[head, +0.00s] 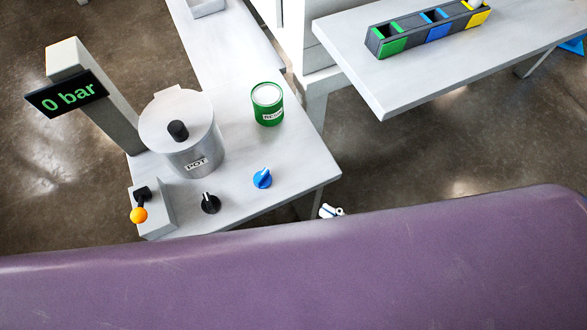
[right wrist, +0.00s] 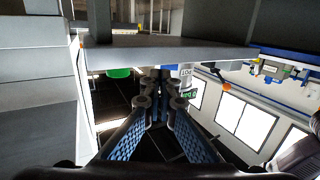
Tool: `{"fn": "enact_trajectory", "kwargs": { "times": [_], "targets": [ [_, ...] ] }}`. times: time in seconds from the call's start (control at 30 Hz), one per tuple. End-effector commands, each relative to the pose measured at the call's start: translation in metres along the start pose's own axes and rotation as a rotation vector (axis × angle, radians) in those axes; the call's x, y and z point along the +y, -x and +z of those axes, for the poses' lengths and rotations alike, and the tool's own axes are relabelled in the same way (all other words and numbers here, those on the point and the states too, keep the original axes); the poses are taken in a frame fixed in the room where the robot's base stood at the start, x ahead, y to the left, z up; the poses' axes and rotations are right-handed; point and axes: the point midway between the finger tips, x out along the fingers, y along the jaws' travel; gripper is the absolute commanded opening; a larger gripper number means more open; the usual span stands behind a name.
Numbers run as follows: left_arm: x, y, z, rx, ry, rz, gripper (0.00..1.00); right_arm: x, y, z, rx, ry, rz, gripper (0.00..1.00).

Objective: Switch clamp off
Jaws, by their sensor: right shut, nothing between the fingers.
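The worktable (head: 255,205) in the head view carries a black knob (head: 211,203) and a blue knob (head: 263,178) near its front edge. A lever with an orange ball (head: 139,215) stands on a grey block at the left corner. No label tells which control is the clamp switch. A lidded metal pot (head: 185,130) marked POT stands behind the knobs. My left gripper is out of view.
A display (head: 68,93) reads 0 bar on a post at the left. A green can (head: 267,104) stands right of the pot. Another table (head: 390,85) at the upper right holds a rack with green, blue and yellow parts. Open floor lies between the tables.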

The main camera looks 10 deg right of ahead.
Motion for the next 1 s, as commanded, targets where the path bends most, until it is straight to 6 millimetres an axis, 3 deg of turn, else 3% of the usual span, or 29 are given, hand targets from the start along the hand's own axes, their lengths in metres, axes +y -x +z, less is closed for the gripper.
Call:
{"fn": "enact_trajectory", "kwargs": {
  "times": [0.17, 0.57, 0.77, 1.0],
  "targets": [
    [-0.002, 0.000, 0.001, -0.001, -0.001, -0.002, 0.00, -0.012, 0.000, -0.022, 0.049, -0.013, -0.032, 0.00],
    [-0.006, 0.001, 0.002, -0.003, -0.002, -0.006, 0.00, -0.011, -0.003, -0.024, 0.052, -0.012, -0.032, 0.00],
    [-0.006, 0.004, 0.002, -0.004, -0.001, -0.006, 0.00, -0.011, -0.030, -0.027, 0.055, -0.010, -0.030, 0.00],
    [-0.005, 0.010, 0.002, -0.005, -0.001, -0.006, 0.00, -0.013, -0.081, -0.030, 0.055, -0.011, -0.031, 0.00]
  ]
}}
